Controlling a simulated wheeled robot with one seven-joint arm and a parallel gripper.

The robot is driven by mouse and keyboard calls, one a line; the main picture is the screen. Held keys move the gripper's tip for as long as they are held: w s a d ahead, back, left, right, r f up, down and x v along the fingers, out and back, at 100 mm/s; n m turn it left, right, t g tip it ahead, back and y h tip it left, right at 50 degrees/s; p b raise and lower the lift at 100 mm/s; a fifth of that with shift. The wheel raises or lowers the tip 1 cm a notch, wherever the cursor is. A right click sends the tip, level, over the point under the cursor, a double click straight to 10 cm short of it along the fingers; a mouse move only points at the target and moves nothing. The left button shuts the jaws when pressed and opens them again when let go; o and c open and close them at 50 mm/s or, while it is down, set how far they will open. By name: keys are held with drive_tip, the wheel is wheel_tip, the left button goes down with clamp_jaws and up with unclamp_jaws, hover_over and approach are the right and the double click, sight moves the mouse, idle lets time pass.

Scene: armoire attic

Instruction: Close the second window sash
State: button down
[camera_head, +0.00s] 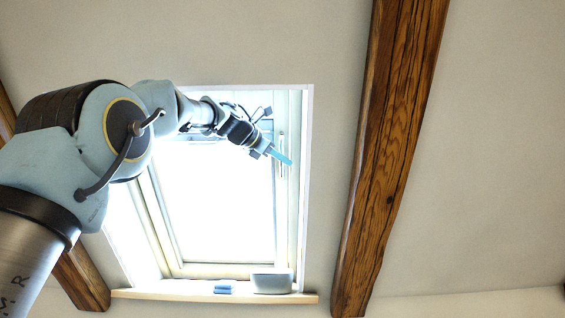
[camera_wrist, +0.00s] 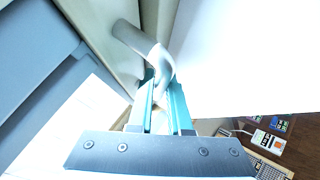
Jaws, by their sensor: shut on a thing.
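The window sash (camera_head: 226,271) is a pale frame around bright glass, set in a sloped wall recess. How far it stands open is hard to tell through the glare. My gripper (camera_head: 286,160) reaches to the right side of the frame, by a slim upright handle (camera_head: 282,142). In the wrist view my gripper (camera_wrist: 161,92) has its teal fingers closed around a bent silver-grey handle (camera_wrist: 150,48). The handle joins a pale frame strip (camera_wrist: 98,35) at upper left. Part of the handle is hidden between the fingers, and my arm covers the window's upper left.
A wooden sill (camera_head: 190,295) below the window holds a grey-white bin (camera_head: 271,282) and a small blue stack (camera_head: 224,287). A thick wooden beam (camera_head: 392,150) runs right of the window. In the wrist view, small items lie on a brown surface (camera_wrist: 295,150).

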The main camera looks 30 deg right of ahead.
drive_tip(key=shift+a+r, duration=0.1)
drive_tip(key=shift+r, duration=0.35)
drive_tip(key=c, duration=1.1)
unclamp_jaws()
drive_tip(key=shift+w, duration=0.1)
drive_tip(key=shift+c, duration=0.2)
drive_tip(key=shift+f, duration=0.15)
drive_tip(key=shift+f, duration=0.15)
